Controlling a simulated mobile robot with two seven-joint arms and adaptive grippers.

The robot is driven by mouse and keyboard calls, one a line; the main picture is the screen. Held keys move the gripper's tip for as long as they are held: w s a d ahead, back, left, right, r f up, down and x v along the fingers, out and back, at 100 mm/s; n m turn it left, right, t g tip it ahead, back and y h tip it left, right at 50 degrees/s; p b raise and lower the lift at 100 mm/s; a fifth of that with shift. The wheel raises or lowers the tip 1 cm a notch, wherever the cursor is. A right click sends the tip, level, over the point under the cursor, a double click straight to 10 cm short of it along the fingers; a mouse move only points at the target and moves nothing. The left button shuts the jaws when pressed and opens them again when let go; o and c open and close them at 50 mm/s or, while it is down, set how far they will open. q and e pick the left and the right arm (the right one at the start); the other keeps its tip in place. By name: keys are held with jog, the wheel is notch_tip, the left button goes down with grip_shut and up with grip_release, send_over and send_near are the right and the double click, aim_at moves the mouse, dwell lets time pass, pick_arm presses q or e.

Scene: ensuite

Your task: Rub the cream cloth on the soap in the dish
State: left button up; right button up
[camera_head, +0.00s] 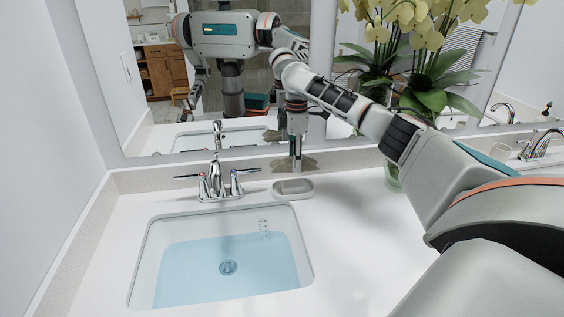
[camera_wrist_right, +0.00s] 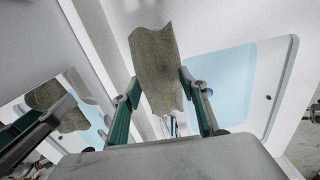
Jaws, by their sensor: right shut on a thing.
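My right gripper (camera_head: 297,150) points down near the mirror and is shut on the cream cloth (camera_head: 283,163), which looks grey-beige here. The cloth hangs behind the soap dish (camera_head: 293,197), at its far side; I cannot tell whether they touch. The dish is a pale oval on the counter, right of the faucet. The soap (camera_head: 293,186) seems to be the greyish surface inside it. In the right wrist view the cloth (camera_wrist_right: 156,66) stands out between the two fingers of the right gripper (camera_wrist_right: 158,88), and the soap is not visible. My left gripper is not directly in view.
The sink (camera_head: 307,268) with blue water lies in front of the dish. The chrome faucet (camera_head: 216,182) stands close to the left of the dish. A mirror (camera_head: 240,140) rises behind the counter. Yellow orchids (camera_head: 435,70) stand at right. The counter (camera_head: 355,220) right of the sink is clear.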

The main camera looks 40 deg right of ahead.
jog(key=shift+w+f, duration=0.15)
jog(key=shift+w, duration=0.05)
jog(key=shift+s+f, duration=0.15)
jog(key=shift+f, duration=0.5)
notch_tip(320, 180, down, 3)
jog(key=shift+r, duration=0.2)
jog(key=f+b, duration=0.1)
jog(key=b, duration=0.4)
jog(key=shift+f+b, duration=0.15)
jog(key=shift+b, duration=0.2)
jog(key=shift+f+b, duration=0.4)
jog(key=shift+b, duration=0.6)
pick_arm(q)
jog(key=shift+h, duration=0.4)
jog(key=f, duration=0.1)
jog(key=d+f, duration=0.1)
jog(key=f, duration=0.1)
jog(key=d+f, duration=0.1)
jog(key=f, duration=0.1)
jog(key=shift+w+f, duration=0.1)
jog(key=shift+w, duration=0.25)
pick_arm(e)
jog(key=shift+r, duration=0.1)
pick_arm(q)
jog(key=shift+a, duration=0.1)
jog(key=shift+a, duration=0.1)
pick_arm(e)
jog(key=shift+r, duration=0.1)
